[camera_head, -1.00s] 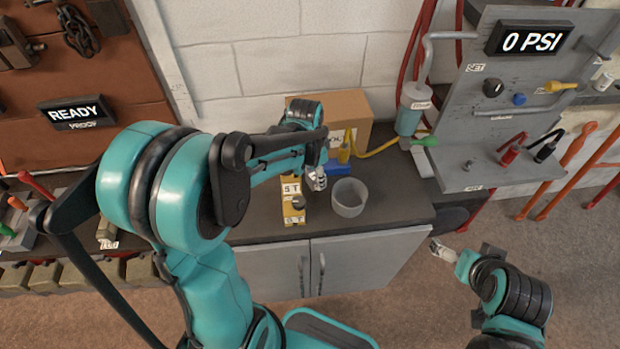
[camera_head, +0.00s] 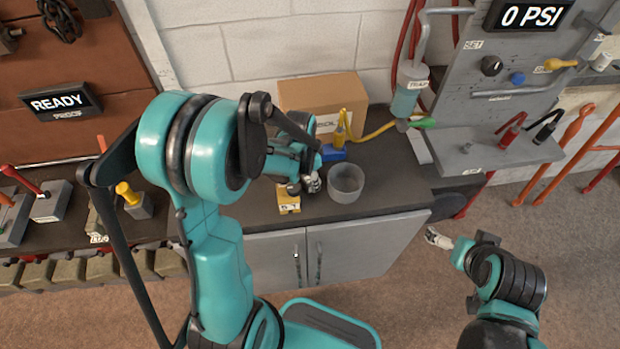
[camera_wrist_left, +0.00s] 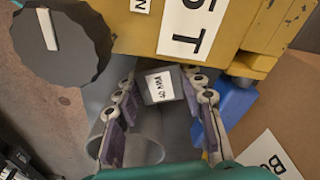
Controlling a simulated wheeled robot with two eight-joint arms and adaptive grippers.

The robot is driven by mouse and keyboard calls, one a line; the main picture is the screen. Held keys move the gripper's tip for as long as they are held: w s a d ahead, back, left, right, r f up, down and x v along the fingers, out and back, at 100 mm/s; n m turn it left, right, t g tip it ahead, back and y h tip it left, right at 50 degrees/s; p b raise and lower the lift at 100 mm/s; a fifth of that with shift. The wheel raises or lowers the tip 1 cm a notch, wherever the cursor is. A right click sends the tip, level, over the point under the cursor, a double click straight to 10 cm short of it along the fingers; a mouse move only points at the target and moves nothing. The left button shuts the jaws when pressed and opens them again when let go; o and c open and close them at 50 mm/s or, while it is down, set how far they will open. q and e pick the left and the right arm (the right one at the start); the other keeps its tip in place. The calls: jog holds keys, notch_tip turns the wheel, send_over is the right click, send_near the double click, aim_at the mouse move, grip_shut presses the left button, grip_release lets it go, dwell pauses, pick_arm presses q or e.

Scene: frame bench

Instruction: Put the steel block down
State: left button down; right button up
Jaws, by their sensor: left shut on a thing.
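My left gripper (camera_head: 312,183) is low over the bench, beside the yellow stand (camera_head: 289,206) and left of a grey round pot (camera_head: 346,182). In the left wrist view, a small dark grey block with a white label, which I take for the steel block (camera_wrist_left: 161,85), sits between the fingertips (camera_wrist_left: 160,82). The gripper is shut on it. The yellow stand (camera_wrist_left: 235,22), marked "ST", and a dark knob (camera_wrist_left: 60,42) fill the top of that view. The head view does not show the block clearly. My right gripper (camera_head: 438,239) hangs at the lower right, too small to judge.
A cardboard box (camera_head: 322,95) and a blue block (camera_head: 332,153) with a yellow hose stand behind the gripper. A grey panel (camera_head: 540,75) is at the right. Bare bench top (camera_head: 385,182) lies right of the pot.

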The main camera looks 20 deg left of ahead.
pick_arm(q)
jog(key=c, duration=0.9)
grip_release()
jog(key=shift+f, duration=0.1)
